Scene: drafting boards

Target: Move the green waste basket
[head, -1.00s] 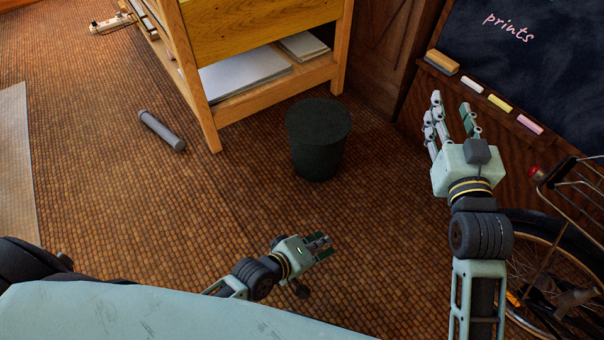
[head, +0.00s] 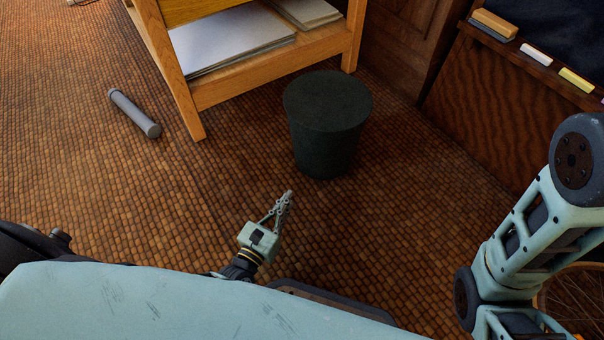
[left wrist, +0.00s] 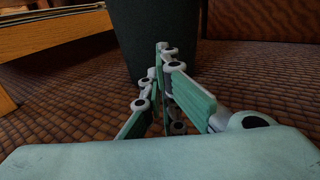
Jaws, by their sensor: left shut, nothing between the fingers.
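The dark green waste basket (head: 328,135) stands upright on the brown tiled floor in the head view, in front of the wooden rack. Its round top looks dark, and I cannot tell what is inside. My left gripper (head: 287,196) is shut and empty, low over the floor on the near side of the basket, and points toward it. In the left wrist view the closed fingers (left wrist: 166,62) overlap the basket's lower wall (left wrist: 152,22); the head view shows a gap between them. My right arm shows at the right, but its gripper is out of frame.
A wooden rack (head: 262,82) with paper sheets (head: 235,38) stands behind the basket. A grey tube (head: 135,113) lies on the floor to the left. A chalk ledge with an eraser (head: 495,23) is at the upper right, and a bicycle wheel (head: 577,300) at the lower right.

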